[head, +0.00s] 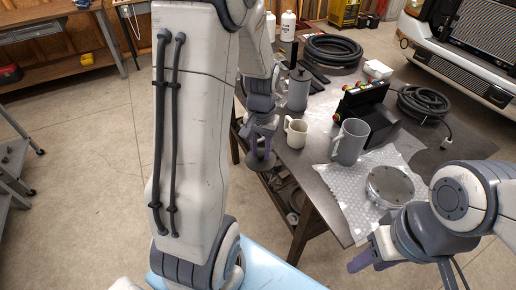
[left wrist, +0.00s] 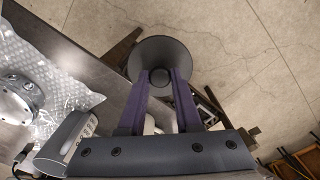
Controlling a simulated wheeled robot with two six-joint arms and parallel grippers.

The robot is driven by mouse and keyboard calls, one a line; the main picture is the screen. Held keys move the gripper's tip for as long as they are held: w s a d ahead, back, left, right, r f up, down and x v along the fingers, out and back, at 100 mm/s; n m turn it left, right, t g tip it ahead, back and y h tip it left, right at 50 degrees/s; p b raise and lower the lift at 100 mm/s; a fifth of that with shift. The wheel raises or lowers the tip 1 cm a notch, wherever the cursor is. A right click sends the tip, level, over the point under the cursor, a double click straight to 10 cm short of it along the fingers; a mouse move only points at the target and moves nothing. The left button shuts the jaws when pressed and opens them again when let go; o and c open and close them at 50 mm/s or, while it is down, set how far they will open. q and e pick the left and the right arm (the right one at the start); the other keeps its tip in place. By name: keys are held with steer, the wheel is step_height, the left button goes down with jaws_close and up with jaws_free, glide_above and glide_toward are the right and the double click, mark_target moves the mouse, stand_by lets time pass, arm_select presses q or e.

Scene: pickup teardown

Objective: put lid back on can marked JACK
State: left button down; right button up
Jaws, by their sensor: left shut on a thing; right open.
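My left gripper (head: 262,143) is shut on a dark round lid (head: 261,161), which hangs just off the table's left edge. In the left wrist view the lid (left wrist: 160,52) shows as a flat disc, its small knob between the purple fingertips (left wrist: 160,78).
A cream mug (head: 296,133) and a grey mug (head: 350,142) stand near the lid. Bubble wrap (head: 350,198) holds a round metal part (head: 390,186). A dark box with coloured knobs (head: 366,108), a coiled hose (head: 334,50) and a coiled cable (head: 424,103) crowd the back and right.

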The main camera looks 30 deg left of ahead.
arm_select(q)
steer(key=d+f+m, duration=0.1)
steer(key=d+f, duration=0.2)
steer(key=f, duration=0.6)
steer(key=s+d+f+m, duration=0.1)
steer(key=d+f, duration=0.2)
steer(key=f, duration=0.6)
steer(key=s+d+f, duration=0.1)
steer(key=d+f, duration=0.3)
steer(key=f, duration=0.5)
steer(key=shift+s+f+m+b, duration=0.2)
steer(key=shift+f+m+b, duration=0.15)
steer(key=shift+m+b, duration=0.05)
steer(key=shift+d, duration=0.1)
